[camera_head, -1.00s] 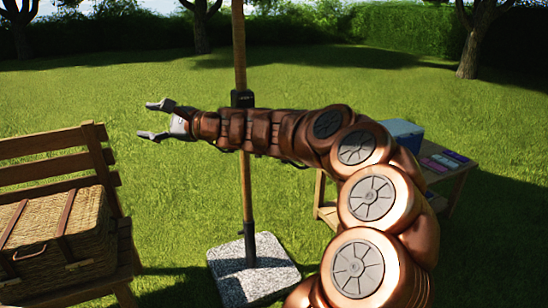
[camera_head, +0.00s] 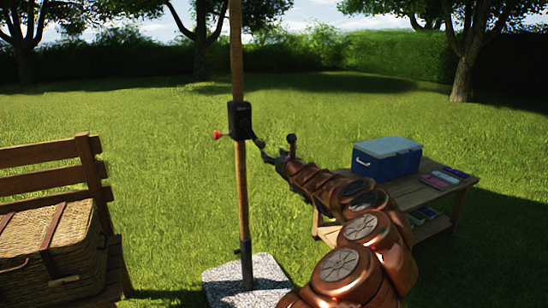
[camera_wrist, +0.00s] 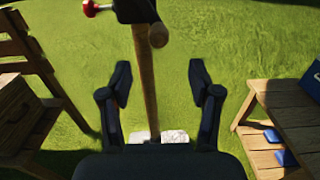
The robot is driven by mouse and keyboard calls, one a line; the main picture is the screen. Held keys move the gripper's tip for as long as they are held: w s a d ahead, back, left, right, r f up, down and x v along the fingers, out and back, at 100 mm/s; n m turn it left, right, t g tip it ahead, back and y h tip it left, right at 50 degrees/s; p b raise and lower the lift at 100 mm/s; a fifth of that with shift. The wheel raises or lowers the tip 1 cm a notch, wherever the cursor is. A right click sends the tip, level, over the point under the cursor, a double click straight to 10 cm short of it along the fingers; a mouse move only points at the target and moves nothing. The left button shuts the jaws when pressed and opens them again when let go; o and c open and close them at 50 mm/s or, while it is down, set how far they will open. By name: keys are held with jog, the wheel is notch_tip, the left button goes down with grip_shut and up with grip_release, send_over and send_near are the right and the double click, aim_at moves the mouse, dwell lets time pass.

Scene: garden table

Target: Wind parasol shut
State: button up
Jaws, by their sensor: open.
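The parasol pole (camera_head: 241,185) stands upright in a pale stone base (camera_head: 222,285). A black crank housing (camera_head: 240,120) sits on the pole, with a red knob (camera_head: 217,135) on its left side and a small wooden handle (camera_head: 259,143) on its right. My gripper (camera_head: 278,150) is just right of the housing, close to the handle, open. In the wrist view my gripper (camera_wrist: 164,80) has its fingers spread with nothing between them touching; the pole (camera_wrist: 145,85) passes beyond them and the round handle end (camera_wrist: 158,35) is above. The parasol canopy is out of view.
A wooden bench (camera_head: 90,180) with a wicker basket (camera_head: 50,245) stands at left. A low wooden table (camera_head: 405,195) at right holds a blue cooler (camera_head: 387,158) and several small coloured items. Open grass lies behind the pole.

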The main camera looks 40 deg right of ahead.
aim_at(263, 145)
jog(key=shift+p+x, duration=1.45)
jog(key=shift+x, duration=0.85)
jog(key=shift+w+d, duration=0.1)
jog(key=shift+w, duration=0.2)
jog(key=p+x, duration=0.1)
jog(key=p, duration=0.1)
jog(key=p+x, duration=0.1)
jog(key=x, duration=0.1)
jog(key=shift+w+r+p, duration=0.2)
jog(key=shift+w+p, duration=0.1)
jog(key=shift+p, duration=0.05)
jog(key=shift+p+x, duration=1.05)
jog(key=shift+x, duration=0.35)
jog(key=shift+f, duration=0.15)
